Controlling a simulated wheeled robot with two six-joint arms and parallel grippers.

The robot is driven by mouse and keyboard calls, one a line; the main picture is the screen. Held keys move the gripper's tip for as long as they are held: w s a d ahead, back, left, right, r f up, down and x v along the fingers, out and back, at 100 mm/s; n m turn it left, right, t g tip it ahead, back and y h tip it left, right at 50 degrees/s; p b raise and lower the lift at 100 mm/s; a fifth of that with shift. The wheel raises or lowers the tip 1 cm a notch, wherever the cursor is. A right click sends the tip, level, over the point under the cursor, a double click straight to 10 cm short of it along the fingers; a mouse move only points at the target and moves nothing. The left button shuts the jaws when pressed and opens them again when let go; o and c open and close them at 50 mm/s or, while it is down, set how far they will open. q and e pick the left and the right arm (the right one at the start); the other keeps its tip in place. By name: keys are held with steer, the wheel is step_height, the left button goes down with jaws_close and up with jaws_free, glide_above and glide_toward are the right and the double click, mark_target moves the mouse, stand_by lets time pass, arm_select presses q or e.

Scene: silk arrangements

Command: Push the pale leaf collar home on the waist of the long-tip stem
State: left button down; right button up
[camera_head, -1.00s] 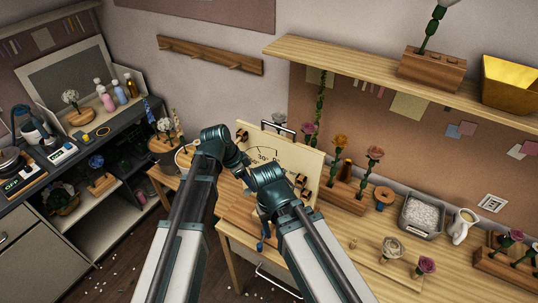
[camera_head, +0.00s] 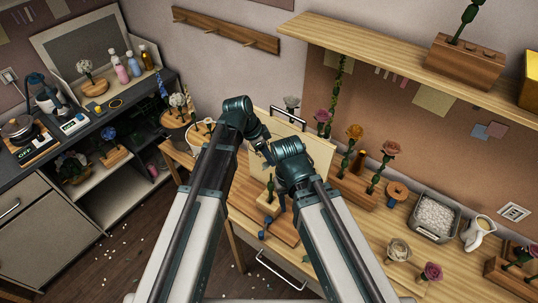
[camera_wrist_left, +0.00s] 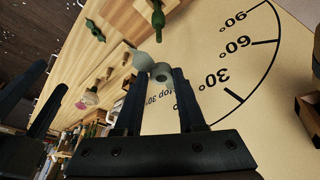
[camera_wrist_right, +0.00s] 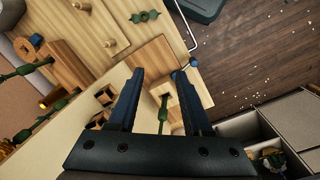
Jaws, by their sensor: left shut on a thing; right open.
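A pale grey-green piece, seemingly the leaf collar (camera_wrist_left: 162,74), sits between the fingertips of my left gripper (camera_wrist_left: 157,76) in the left wrist view. My left gripper is shut on it. A dark green stem (camera_wrist_right: 163,113) stands in a small wooden block (camera_wrist_right: 171,95) in the right wrist view. It also shows in the head view (camera_head: 270,187). My right gripper (camera_wrist_right: 160,73) is open, its fingers apart and pointing towards the block, with nothing clearly between them. In the left wrist view the collar appears apart from a green stem (camera_wrist_left: 158,17).
A board with angle marks (camera_wrist_left: 245,65) stands close to my left gripper. On the table are a flower rack (camera_head: 352,188), a grey tray of white granules (camera_head: 435,217), a white jug (camera_head: 477,232) and loose flowers (camera_head: 398,249). A wooden shelf (camera_head: 400,56) hangs above.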

arm_select(q)
steer(key=shift+s+f+b, duration=0.2)
steer(key=shift+f+b, duration=2.1)
steer(key=shift+f, duration=0.2)
steer(key=r+p, duration=0.6)
steer(key=shift+w, duration=0.2)
steer(key=shift+f, duration=0.15)
steer(key=shift+f+b, duration=0.2)
steer(key=shift+b, duration=0.2)
steer(key=f+b, duration=0.5)
steer(key=shift+s+f+b, duration=0.2)
steer(key=shift+f+b, duration=0.1)
steer(key=c, duration=1.2)
jaws_free()
steer(key=shift+r, duration=0.2)
jaws_close()
